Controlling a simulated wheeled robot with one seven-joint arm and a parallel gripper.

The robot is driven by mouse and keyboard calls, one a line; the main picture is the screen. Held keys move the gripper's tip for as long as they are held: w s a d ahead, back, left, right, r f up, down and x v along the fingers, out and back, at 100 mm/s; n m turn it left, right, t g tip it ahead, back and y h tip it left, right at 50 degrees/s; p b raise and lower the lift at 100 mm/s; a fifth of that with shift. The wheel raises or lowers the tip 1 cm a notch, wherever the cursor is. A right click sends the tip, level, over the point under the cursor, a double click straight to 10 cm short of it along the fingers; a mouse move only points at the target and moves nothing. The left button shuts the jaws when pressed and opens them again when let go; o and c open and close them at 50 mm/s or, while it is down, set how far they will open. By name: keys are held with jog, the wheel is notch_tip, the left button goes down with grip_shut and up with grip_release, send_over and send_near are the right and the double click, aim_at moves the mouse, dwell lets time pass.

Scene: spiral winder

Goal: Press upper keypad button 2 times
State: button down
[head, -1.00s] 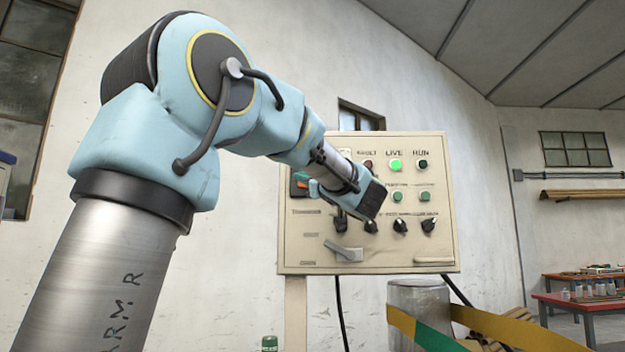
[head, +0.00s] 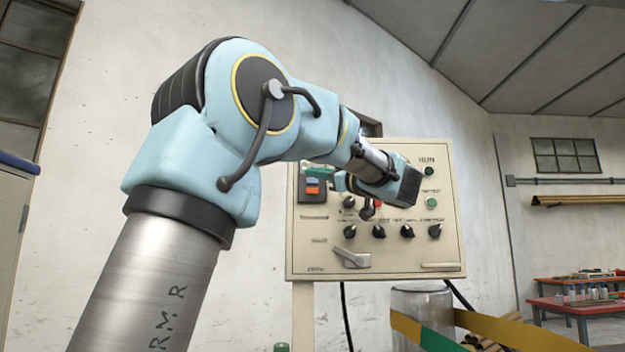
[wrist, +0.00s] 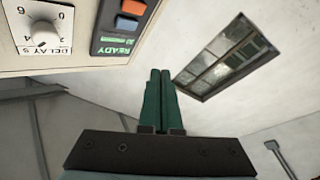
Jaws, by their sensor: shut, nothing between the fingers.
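The dark keypad (head: 304,198) is at the upper left of the beige control panel (head: 310,250). It has an orange and a blue button, small in the head view. In the wrist view the orange button (wrist: 133,7) is above the blue button (wrist: 125,25), with a green READY display (wrist: 117,45) beneath. My gripper (head: 320,172) is in front of the panel, its green fingers pointing left near the keypad's top. In the wrist view my gripper (wrist: 158,73) is shut and empty, its tips below and right of the keypad, with no contact visible.
A white delay dial (wrist: 42,33) is beside the keypad. Several black knobs (head: 407,231) and a grey lever (head: 351,257) are lower on the panel. A window (wrist: 225,57) is in the wall beyond. A metal drum (head: 422,300) stands below the panel.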

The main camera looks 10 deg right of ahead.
aim_at(316, 180)
jog(key=w+d+p, duration=0.1)
jog(key=w+p, duration=0.2)
jog(key=w, duration=0.3)
jog(key=shift+w+d, duration=0.15)
jog(key=shift+w, duration=0.25)
jog(key=shift+w, duration=0.1)
dwell(1.6)
jog(key=shift+w+d+p, duration=0.1)
jog(key=shift+w+p, duration=0.2)
jog(key=shift+p, duration=0.1)
jog(key=shift+w, duration=0.45)
dwell(0.6)
jog(key=shift+s, duration=0.85)
jog(key=shift+b, duration=0.3)
jog(key=shift+s+a+b, duration=0.2)
jog(key=shift+s+b, duration=0.2)
jog(key=shift+s, duration=0.4)
jog(key=shift+s+a+b, duration=0.2)
jog(key=shift+s+b, duration=0.25)
jog(key=shift+s, duration=0.4)
jog(key=shift+s+a+b, duration=0.2)
jog(key=shift+s+b, duration=0.2)
jog(key=shift+s, duration=0.4)
